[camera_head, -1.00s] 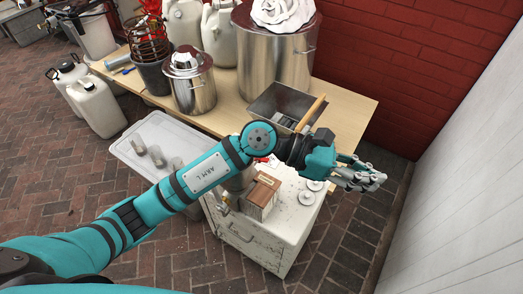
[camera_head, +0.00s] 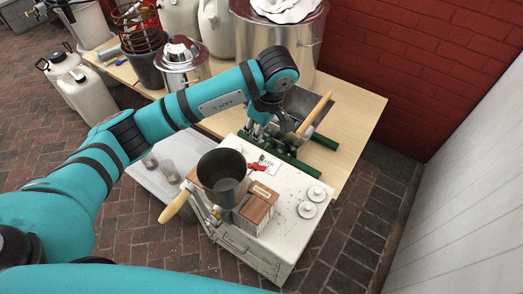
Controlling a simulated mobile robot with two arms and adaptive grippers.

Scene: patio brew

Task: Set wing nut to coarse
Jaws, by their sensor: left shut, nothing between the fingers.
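A hand mill with a grey cup-shaped hopper (camera_head: 222,178) stands at the left edge of a white cabinet top (camera_head: 285,222). Its wooden crank grip (camera_head: 176,205) sticks out to the lower left. A small brass-coloured part (camera_head: 217,213) shows below the hopper; I cannot tell whether it is the wing nut. My left gripper (camera_head: 258,134) points down behind and to the right of the hopper, apart from it, near green bars and a metal bin. It is shut and empty, partly hidden by its own wrist. My right gripper is not in view.
A red object (camera_head: 262,164) lies by a printed card on the cabinet. A wooden box (camera_head: 257,206) and two white lidded knobs stand to the right. A metal bin (camera_head: 305,104) with a wooden-handled tool and steel pots (camera_head: 182,68) stand on the table behind.

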